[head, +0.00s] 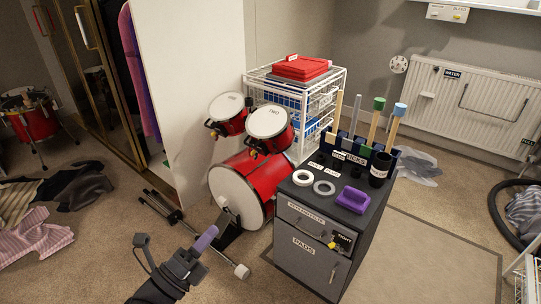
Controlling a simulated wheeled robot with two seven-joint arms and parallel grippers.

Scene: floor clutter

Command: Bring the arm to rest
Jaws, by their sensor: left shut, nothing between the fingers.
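My left arm comes in from the bottom left, and my left gripper (204,240) is shut and empty over the carpet, in front of the red bass drum (258,190). Its narrow purple end points up and to the right. It appears apart from the drum and the grey cabinet (308,262). My right gripper does not show.
The cabinet holds rings, a purple block (353,199) and a stick rack. A white-tipped rod (241,271) lies right of my gripper. Clothes (40,238) lie on the left floor; a hose (494,212) lies at right. Bare carpet (85,275) shows at lower left.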

